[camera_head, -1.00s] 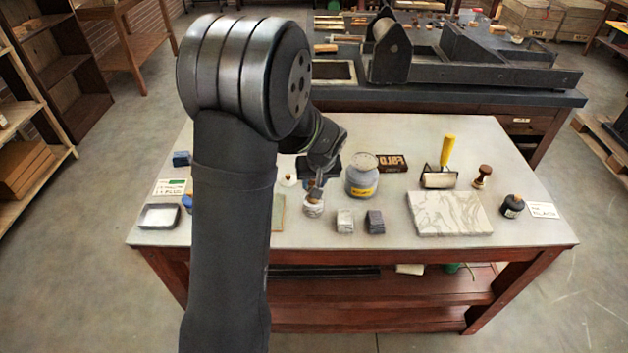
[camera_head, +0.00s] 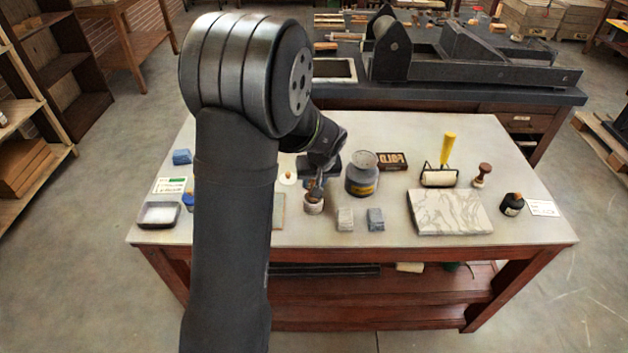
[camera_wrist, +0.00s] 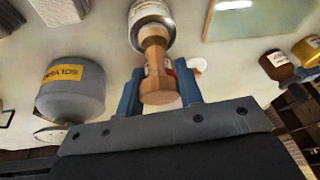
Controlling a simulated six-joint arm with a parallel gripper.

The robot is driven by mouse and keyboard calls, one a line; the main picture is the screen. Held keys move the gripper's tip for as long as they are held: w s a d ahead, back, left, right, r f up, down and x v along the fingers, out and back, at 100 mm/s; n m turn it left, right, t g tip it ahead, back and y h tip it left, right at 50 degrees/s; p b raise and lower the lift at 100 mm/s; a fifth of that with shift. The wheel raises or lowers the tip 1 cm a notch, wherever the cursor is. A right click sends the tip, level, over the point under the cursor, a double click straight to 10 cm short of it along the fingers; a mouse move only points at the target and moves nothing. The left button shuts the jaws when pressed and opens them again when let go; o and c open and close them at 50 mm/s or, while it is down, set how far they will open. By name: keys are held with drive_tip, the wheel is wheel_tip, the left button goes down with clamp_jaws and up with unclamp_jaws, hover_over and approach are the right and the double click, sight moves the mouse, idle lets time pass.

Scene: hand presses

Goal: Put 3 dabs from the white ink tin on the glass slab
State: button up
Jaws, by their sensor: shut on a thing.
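My gripper (camera_wrist: 160,92) is shut on a turned wooden dabber (camera_wrist: 155,55), its blue fingers on either side of the handle. The dabber's far end meets the open mouth of a small round ink tin (camera_wrist: 150,14); how deep it sits is hidden. In the head view my gripper (camera_head: 319,182) is over this tin (camera_head: 313,207), which stands upright on the table. Its label is too small to read. The glass slab (camera_head: 279,212), a thin greenish plate, lies just left of the tin, partly hidden by my arm. It also shows in the wrist view (camera_wrist: 222,24).
A grey solvent can (camera_head: 361,181) stands right of the tin. The table's front edge is clear.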

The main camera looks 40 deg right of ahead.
idle(0.4)
drive_tip(key=shift+r, duration=3.5)
drive_tip(key=w+a+f+n+y, duration=0.1)
drive_tip(key=w+a+f+n, duration=0.2)
drive_tip(key=w+a, duration=1.35)
drive_tip(key=w+a+f+n+y, duration=0.1)
drive_tip(key=w+a+n, duration=0.1)
drive_tip(key=a, duration=0.8)
drive_tip(key=w+a+f+n, duration=0.1)
drive_tip(key=w+a+n, duration=0.1)
drive_tip(key=a, duration=0.9)
drive_tip(key=s+a+f, duration=0.2)
drive_tip(key=a+f, duration=0.8)
drive_tip(key=f, duration=0.1)
drive_tip(key=shift+f, duration=0.4)
